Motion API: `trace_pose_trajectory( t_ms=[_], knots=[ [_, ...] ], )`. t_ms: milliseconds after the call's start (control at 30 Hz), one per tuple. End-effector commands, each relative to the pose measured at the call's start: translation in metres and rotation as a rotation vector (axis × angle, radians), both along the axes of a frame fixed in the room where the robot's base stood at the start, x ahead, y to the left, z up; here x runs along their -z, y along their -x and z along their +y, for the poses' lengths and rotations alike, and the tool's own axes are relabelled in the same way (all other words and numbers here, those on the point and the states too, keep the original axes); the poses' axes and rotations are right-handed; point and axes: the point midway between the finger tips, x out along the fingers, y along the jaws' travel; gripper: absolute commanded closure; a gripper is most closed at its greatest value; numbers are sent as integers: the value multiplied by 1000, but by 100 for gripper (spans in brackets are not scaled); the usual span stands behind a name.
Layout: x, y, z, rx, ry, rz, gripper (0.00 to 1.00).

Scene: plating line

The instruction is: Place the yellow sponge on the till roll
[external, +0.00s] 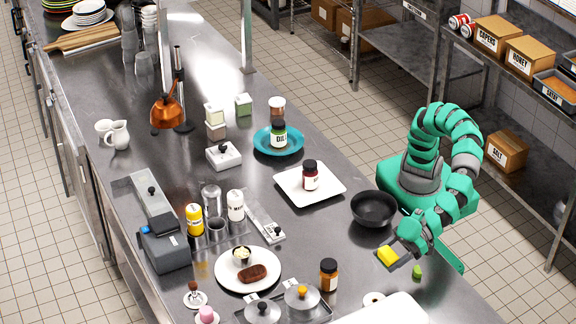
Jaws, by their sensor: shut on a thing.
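The yellow sponge (387,255) is a small bright yellow block. My gripper (394,259) is shut on it at the right side of the counter, below the black bowl in the picture. The till roll (368,300) looks to be the small white ring-shaped thing with a dark centre, near the front of the counter. My gripper and the sponge are above and a little right of it in the picture, apart from it. The sponge's height over the counter is hard to tell.
A black bowl (374,208) stands close behind the sponge. An orange-brown jar (328,275) stands left of the roll. A large white item (385,312) lies right against the roll's front side. A small green thing (417,271) is beside my gripper.

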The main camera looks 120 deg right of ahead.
Motion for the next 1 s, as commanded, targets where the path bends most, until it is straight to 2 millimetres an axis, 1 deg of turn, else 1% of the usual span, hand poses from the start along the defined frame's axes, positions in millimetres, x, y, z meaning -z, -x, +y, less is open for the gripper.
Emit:
trace_pose_trajectory(
  t_ms=[33, 233, 700, 900, 1000],
  knots=[
    [2, -7, 5, 0, -2, 2, 62],
    [4, -26, 23, -1, -4, 2, 62],
    [10, -65, 57, 1, -2, 3, 62],
    [9, -77, 69, -2, -3, 0, 62],
    [11, -80, 71, -1, 0, 2, 62]
  ],
)
